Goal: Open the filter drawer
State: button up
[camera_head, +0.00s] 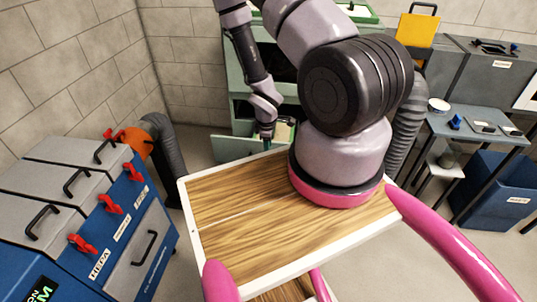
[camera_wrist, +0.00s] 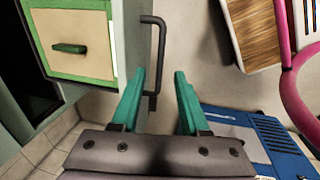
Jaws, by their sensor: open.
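My gripper (camera_wrist: 160,74) has teal fingers apart. The handle's lower end appears between them, nearer the left finger; contact cannot be told. My gripper is small in the head view (camera_head: 266,132).
A blue machine (camera_head: 127,225) with grey lids, red latches and black handles stands at left. A ribbed grey hose (camera_head: 164,146) rises behind it. At right are a grey side table (camera_head: 470,124) with small items and a blue bin (camera_head: 490,188). Floor shows between them.

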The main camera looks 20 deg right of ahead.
jog(key=r, duration=0.4)
jog(key=shift+s+a, duration=0.2)
jog(key=shift+s, duration=0.15)
jog(key=w+a+r+m+t, duration=0.1)
jog(key=w+r+m, duration=0.25)
jog(key=r, duration=1.05)
jog(key=w+a+r+m+t, duration=0.15)
jog(key=r+m, duration=0.35)
jog(key=r, duration=1)
jog(key=s+a+r+m+t+y, duration=0.1)
jog(key=s+a+r+m, duration=0.1)
jog(key=s+r, duration=0.6)
jog(key=s+a+r+m+t+y, duration=0.2)
jog(key=s+r+m, duration=0.2)
jog(key=s+r, duration=0.5)
notch_tip(320, 180, up, 8)
jog(key=shift+s+a+f+m, duration=0.15)
jog(key=shift+s+m, duration=0.05)
jog(key=shift+m, duration=0.15)
